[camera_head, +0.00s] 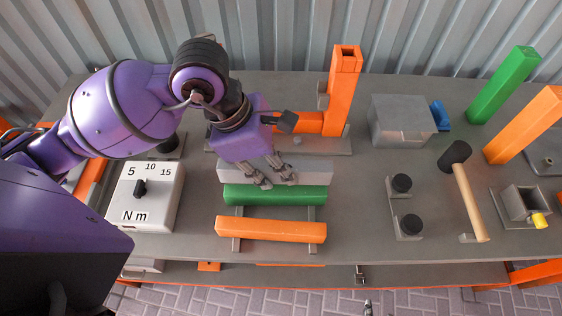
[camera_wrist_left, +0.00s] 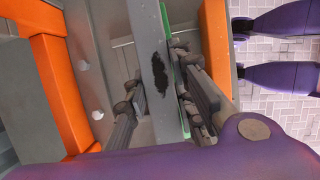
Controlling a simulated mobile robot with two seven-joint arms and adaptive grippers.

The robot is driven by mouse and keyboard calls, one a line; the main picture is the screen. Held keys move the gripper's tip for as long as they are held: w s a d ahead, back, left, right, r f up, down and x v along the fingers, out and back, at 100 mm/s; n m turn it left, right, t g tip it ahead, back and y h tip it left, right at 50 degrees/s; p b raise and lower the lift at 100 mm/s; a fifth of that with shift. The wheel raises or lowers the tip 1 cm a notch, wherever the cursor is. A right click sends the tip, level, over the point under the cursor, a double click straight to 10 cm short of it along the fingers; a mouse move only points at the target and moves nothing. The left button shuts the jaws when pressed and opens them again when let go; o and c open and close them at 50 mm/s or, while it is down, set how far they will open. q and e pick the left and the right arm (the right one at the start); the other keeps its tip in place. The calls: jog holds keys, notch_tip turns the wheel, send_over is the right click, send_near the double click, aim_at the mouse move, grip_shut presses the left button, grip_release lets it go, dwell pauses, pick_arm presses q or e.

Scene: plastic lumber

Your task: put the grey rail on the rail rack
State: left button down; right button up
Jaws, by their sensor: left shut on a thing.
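The grey rail (camera_head: 312,173) lies level and parallel behind the green rail (camera_head: 300,195) in the head view. My left gripper (camera_head: 274,176) is shut on the grey rail near its middle, reaching down from above. In the left wrist view the gripper (camera_wrist_left: 160,105) has a finger on each side of the grey rail (camera_wrist_left: 146,32), which bears a black smudge. The rail rack (camera_head: 236,243) carries the green rail and an orange rail (camera_head: 270,230). Whether the grey rail rests on the rack or hangs just above it, I cannot tell. My right gripper is out of view.
An orange upright post (camera_head: 341,95) stands on a base behind the rack. A torque box (camera_head: 146,198) is at the left. A grey box (camera_head: 398,120), black-capped pegs (camera_head: 402,183) and a mallet (camera_head: 468,200) are at the right.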

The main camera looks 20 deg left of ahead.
pick_arm(q)
jog(key=w+f, duration=0.2)
jog(key=w+a+f, duration=0.1)
jog(key=w+f, duration=0.1)
jog(key=w, duration=0.1)
jog(key=shift+w+a+f, duration=0.1)
jog(key=shift+a+f, duration=0.1)
jog(key=shift+f, duration=1.75)
jog(key=shift+f, duration=0.2)
jog(key=c, duration=1.5)
grip_release()
jog(key=v, duration=1.2)
jog(key=shift+a+r, duration=0.1)
